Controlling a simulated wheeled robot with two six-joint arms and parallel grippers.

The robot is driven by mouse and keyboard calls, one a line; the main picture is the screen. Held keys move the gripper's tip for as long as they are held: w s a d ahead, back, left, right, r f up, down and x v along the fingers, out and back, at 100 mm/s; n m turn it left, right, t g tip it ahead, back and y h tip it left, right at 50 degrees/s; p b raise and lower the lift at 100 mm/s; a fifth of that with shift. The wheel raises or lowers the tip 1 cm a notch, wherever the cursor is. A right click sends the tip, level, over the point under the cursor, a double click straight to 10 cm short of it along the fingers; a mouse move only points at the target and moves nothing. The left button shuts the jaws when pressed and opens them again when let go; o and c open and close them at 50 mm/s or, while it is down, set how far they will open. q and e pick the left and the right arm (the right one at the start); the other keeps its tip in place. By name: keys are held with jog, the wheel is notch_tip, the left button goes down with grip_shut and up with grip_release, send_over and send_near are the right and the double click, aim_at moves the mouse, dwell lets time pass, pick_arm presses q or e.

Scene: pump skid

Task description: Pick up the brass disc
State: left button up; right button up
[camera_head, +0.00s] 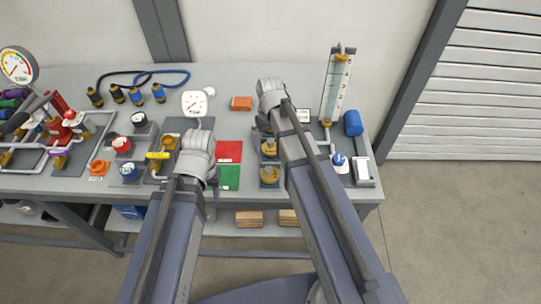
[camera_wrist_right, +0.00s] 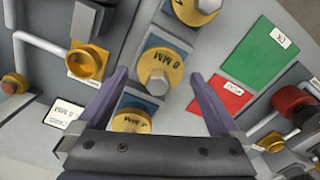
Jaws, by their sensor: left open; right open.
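I cannot tell which is the brass disc meant. Two show in the head view, a nearer one (camera_head: 269,174) and a farther one (camera_head: 269,148). My right gripper (camera_wrist_right: 158,78) is open, its fingers spread either side of the middle piece; contact is not visible. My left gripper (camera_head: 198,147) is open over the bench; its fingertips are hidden.
Red (camera_head: 229,152) and green (camera_head: 229,177) cards lie between my arms. A gauge (camera_head: 194,103) stands behind my left gripper. A tall flow tube (camera_head: 338,85) and blue cylinder (camera_head: 353,123) stand at right. Valves and pipes crowd the left.

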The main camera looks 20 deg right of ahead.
aim_at(270, 141)
jog(key=shift+f, duration=0.35)
pick_arm(q)
jog(key=shift+f, duration=0.3)
pick_arm(e)
jog(key=shift+r, duration=0.1)
jog(key=shift+c, duration=0.4)
jog(key=c, duration=1.4)
pick_arm(q)
jog(key=shift+r, duration=0.1)
pick_arm(e)
notch_tip(270, 141, up, 10)
jog(key=p, duration=1)
pick_arm(q)
notch_tip(270, 141, up, 10)
